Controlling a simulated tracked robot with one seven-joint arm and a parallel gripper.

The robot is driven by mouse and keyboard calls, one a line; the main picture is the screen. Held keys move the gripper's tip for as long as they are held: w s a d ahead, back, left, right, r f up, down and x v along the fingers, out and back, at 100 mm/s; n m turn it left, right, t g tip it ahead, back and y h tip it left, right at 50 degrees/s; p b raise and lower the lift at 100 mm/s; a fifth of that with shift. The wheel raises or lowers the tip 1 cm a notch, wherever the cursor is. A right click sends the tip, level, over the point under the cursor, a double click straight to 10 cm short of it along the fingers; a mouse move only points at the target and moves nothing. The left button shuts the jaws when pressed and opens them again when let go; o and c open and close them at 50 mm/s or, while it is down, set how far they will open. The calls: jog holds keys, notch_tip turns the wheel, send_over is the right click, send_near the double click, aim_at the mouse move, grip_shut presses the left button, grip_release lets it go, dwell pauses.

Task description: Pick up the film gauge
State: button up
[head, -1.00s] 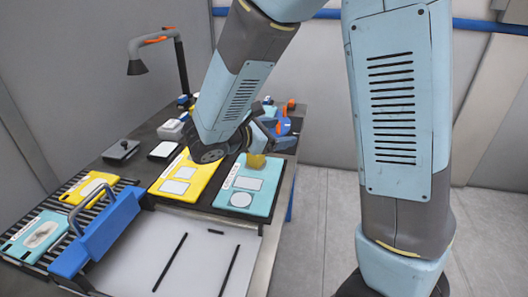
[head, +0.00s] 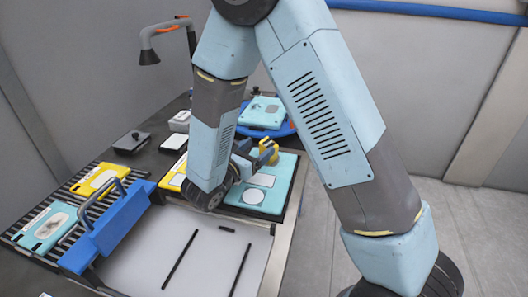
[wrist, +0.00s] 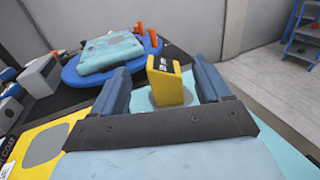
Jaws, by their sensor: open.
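The film gauge is a small yellow block with a dark display (wrist: 164,80). It stands on the pale blue panel (wrist: 140,100) at the far part of the bench. My gripper (wrist: 160,68) is open, with one finger on each side of the gauge and visible gaps between. In the head view the yellow gauge (head: 268,149) shows beside my gripper (head: 260,155), above the back of the blue panel (head: 281,187). The fingers are small and partly covered by my arm there.
A yellow panel (head: 173,182) lies left of the blue one. Behind is a blue round stand (wrist: 75,72) carrying another pale blue panel (wrist: 108,52). A blue clamp bar with handle (head: 112,225), a roller rack and a lamp (head: 149,56) are at left.

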aim_at(271, 144)
notch_tip(271, 144, down, 2)
jog(key=shift+f, duration=0.2)
jog(key=shift+x, duration=3.8)
jog(key=shift+f, duration=0.1)
jog(key=shift+c, duration=0.2)
jog(key=c, duration=1.2)
jog(key=shift+c, duration=0.2)
